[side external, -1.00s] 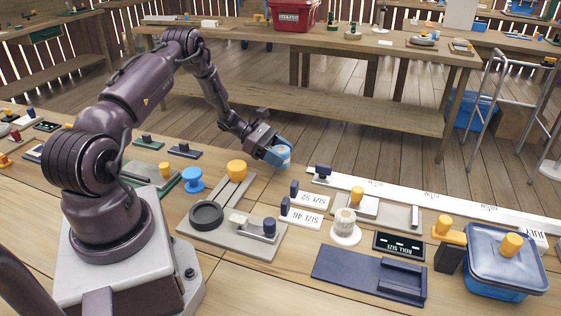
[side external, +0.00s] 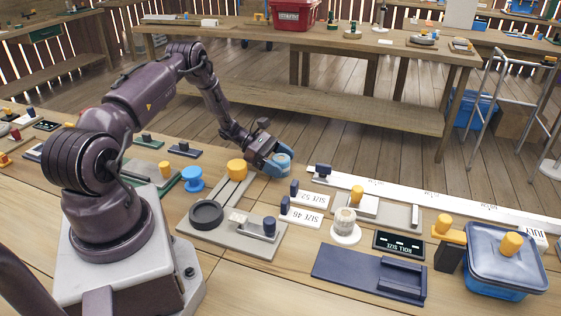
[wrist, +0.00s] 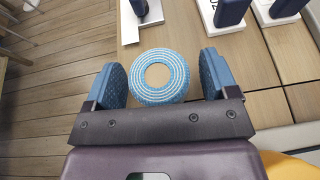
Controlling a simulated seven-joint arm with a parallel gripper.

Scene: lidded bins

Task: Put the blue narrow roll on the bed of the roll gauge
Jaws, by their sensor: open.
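The blue narrow roll (wrist: 136,80) shows end-on in the wrist view, with blue and white rings around a tan core. It lies between the two blue fingers of my gripper (wrist: 163,80), with a visible gap on the right side. My gripper (side external: 278,162) is open at the table's far edge in the side view, where its fingers partly hide the roll. I cannot tell whether the fingers touch the roll.
Two size signs (side external: 300,216) stand right of my gripper. A grey fixture with a black ring (side external: 206,214) and yellow knob stands left.

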